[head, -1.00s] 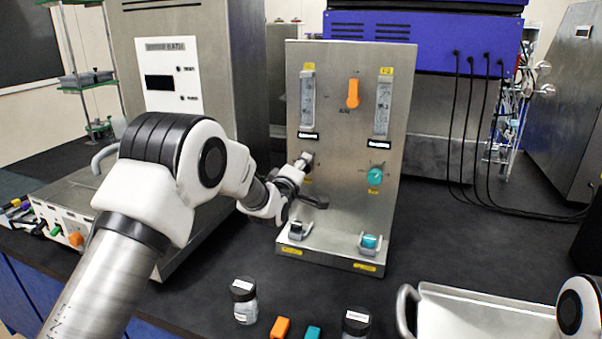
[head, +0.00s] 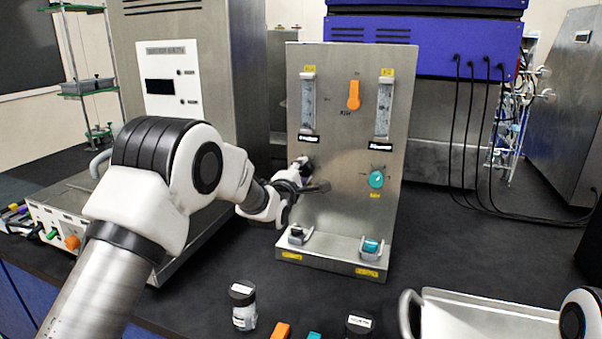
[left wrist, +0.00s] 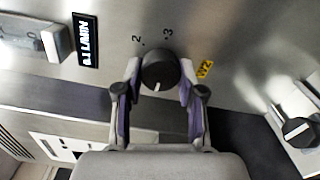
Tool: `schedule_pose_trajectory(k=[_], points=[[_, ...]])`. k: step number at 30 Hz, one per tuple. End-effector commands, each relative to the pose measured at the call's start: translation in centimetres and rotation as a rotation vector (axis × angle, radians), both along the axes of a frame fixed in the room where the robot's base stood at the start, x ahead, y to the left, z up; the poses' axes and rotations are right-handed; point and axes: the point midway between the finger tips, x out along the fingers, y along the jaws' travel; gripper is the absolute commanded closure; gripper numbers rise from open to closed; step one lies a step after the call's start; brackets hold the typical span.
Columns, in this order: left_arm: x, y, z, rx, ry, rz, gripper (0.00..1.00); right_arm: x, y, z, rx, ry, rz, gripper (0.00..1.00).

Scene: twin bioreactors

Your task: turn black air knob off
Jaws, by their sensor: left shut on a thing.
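The black air knob (left wrist: 160,70) sits on the upright metal panel (head: 345,130), below the left flowmeter (head: 308,103). In the left wrist view it is between the two fingers of my left gripper (left wrist: 158,82), which is shut on it. The knob's white mark points down toward the gripper's palm, away from the printed 2 and 3. In the head view my left gripper (head: 305,170) reaches the panel from the left and mostly hides the knob. My right gripper is not in view.
Small bottles (head: 243,305) and a metal tray (head: 480,315) are at the front.

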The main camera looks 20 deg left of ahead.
Motion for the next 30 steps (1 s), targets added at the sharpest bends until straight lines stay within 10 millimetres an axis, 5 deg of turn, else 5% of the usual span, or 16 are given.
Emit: schedule_pose_trajectory(k=[9,10,12,23,30], points=[[0.1,-0.2,0.4,0.001,-0.008,-0.002,0.96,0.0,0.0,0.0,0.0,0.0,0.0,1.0],[0.1,-0.2,0.4,0.001,-0.009,-0.003,0.55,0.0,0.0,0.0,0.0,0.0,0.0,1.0],[0.1,-0.1,0.4,0.001,-0.008,-0.002,0.36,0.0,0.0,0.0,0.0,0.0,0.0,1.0],[-0.4,0.0,0.3,0.0,-0.005,0.0,0.36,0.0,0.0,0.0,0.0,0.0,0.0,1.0],[-5.1,0.0,0.2,0.0,-0.001,-0.002,0.36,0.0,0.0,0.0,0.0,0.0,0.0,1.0]])
